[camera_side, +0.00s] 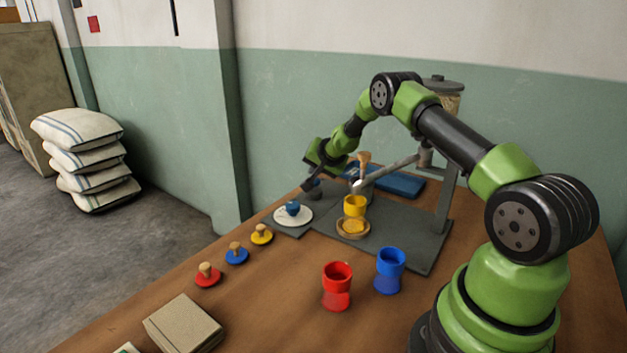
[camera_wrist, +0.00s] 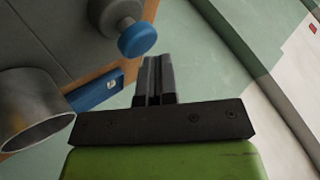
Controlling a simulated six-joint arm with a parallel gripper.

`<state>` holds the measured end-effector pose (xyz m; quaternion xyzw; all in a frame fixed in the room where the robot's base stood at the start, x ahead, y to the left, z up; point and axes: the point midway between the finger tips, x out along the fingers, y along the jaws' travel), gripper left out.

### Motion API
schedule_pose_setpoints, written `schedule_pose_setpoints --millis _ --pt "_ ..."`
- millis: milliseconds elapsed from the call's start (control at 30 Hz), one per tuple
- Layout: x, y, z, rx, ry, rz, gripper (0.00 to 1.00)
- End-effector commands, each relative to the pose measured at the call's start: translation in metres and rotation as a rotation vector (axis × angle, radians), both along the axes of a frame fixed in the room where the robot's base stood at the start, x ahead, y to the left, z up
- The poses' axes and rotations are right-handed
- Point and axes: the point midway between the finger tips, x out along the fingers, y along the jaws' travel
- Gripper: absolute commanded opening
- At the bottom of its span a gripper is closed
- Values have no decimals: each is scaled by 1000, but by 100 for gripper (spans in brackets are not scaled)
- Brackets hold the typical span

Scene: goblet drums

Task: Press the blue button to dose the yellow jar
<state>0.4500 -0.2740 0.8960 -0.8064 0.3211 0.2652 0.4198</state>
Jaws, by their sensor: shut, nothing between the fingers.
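In the wrist view a round blue button (camera_wrist: 137,39) sits on a grey post, a little beyond the fingertips of my gripper (camera_wrist: 154,62). The closed fingers are together, with a gap in view between their tips and the button. In the side view my gripper (camera_side: 314,180) is low at the far left of the table; its exact contact with the button is hard to tell there. The yellow jar (camera_side: 355,206) stands upright at a wooden dish on the grey base, right of the gripper, below the end of a grey spout (camera_side: 386,172).
A red jar (camera_side: 337,285) and a blue jar (camera_side: 390,270) stand in front. Several knobbed lids line the left edge. A blue tray (camera_side: 400,184) lies behind, near the wall.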

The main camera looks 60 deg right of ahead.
Motion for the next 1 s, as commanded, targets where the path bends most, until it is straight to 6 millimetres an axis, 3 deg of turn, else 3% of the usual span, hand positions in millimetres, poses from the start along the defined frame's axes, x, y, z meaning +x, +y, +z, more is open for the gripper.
schedule_pose_setpoints --millis 1000 --pt "0 0 -9 1 0 1 0"
